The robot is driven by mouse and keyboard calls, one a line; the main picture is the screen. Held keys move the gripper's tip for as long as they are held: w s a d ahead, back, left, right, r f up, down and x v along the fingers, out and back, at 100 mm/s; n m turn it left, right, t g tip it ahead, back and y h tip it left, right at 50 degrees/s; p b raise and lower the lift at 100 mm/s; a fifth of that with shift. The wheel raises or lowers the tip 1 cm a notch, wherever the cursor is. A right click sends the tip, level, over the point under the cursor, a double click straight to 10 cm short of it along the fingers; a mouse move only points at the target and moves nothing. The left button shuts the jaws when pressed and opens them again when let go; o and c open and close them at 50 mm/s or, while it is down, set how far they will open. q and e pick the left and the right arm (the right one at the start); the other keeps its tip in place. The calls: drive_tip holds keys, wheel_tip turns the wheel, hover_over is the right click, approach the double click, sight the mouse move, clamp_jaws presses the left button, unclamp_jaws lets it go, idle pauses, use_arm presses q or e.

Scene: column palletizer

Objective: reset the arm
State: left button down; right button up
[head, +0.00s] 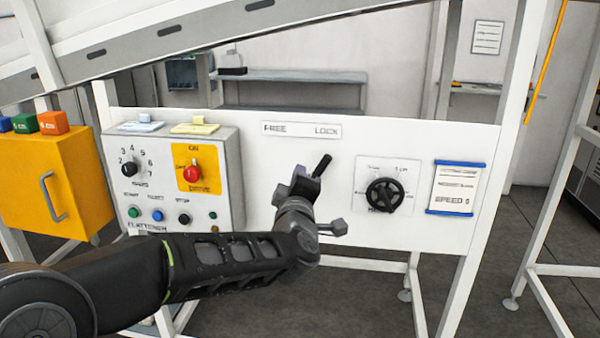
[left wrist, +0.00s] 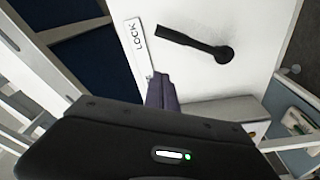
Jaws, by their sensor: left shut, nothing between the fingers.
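My left arm reaches in from the left in the head view. My left gripper (head: 303,178) is in front of the white panel, its fingers shut and empty. A black lever (head: 322,165) on the panel shows just right of the fingertips, tilted up and right toward the LOCK end of the FREE/LOCK label (head: 301,130). In the left wrist view the whole lever (left wrist: 190,40) and its round pivot show, apart from the shut fingers (left wrist: 158,85); its free end points toward the word LOCK (left wrist: 138,36). In the head view the gripper hides the lever's pivot. My right gripper is not in view.
Left of the lever is a grey control box (head: 222,160) with a red knob (head: 192,174) and buttons. To the right are a black rotary dial (head: 384,195) and a SPEED 5 card (head: 457,190). A yellow cabinet (head: 60,185) stands at far left. A sloped conveyor frame (head: 180,35) crosses above.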

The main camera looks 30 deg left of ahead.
use_arm(q)
drive_tip(key=shift+f, duration=0.1)
idle(0.4)
drive_tip(key=w+d+f+m+g+h, duration=0.15)
drive_tip(key=d+f+m+h, duration=0.25)
drive_tip(key=d+f+m, duration=0.5)
drive_tip(key=s+d+f+m+g+h, duration=0.15)
drive_tip(key=d+f+h, duration=0.4)
drive_tip(key=f, duration=0.65)
drive_tip(key=s+d+f+m+g, duration=0.2)
drive_tip(key=d+f, duration=0.1)
drive_tip(key=f, duration=0.3)
drive_tip(key=s+d+f+m+g, duration=0.1)
drive_tip(key=s+d+f, duration=0.1)
drive_tip(key=f, duration=0.4)
drive_tip(key=s+d+f+m+g+h, duration=0.1)
drive_tip(key=s+d+f+g, duration=0.1)
drive_tip(key=s+f, duration=0.6)
drive_tip(key=s+d+f+m+g+h+p, duration=0.1)
drive_tip(key=s+d+f+g, duration=0.2)
drive_tip(key=s+f, duration=0.5)
drive_tip(key=s+d+f+m+g+h, duration=0.1)
drive_tip(key=s+d+f+g, duration=0.2)
drive_tip(key=s+f+g, duration=0.2)
drive_tip(key=s+f, duration=0.3)
drive_tip(key=s, duration=0.4)
drive_tip(key=shift+s+d+f, duration=0.15)
drive_tip(key=shift+s+f, duration=0.05)
drive_tip(key=shift+s, duration=0.05)
